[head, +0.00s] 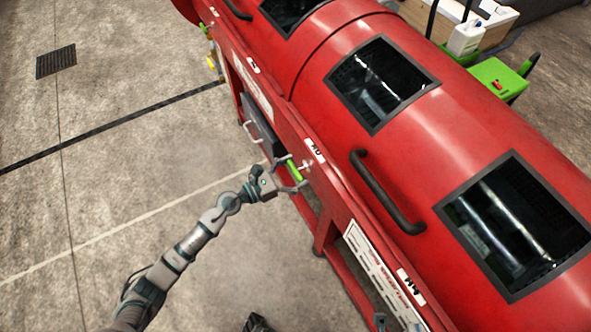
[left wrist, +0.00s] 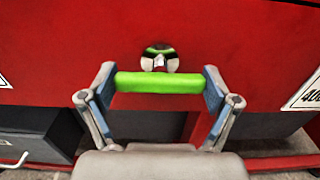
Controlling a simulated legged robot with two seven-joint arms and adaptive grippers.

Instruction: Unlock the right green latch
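The right green latch (head: 294,170) is a short bright green bar on the side of the red drum machine (head: 330,205). In the left wrist view, the green bar (left wrist: 160,82) lies level below a round shiny metal fitting (left wrist: 159,61) on the red panel. My left gripper (head: 296,171) is open, with one finger beside each end of the bar. The left wrist view also shows my left gripper (left wrist: 160,72), its blue pads very near the bar's ends; whether they touch I cannot tell.
A dark box (head: 262,130) with a pale handle sits beside the latch. Another green-and-yellow fitting (head: 209,60) is at the machine's far left. A black handle (head: 386,192) and dark windows (head: 382,83) are on the drum.

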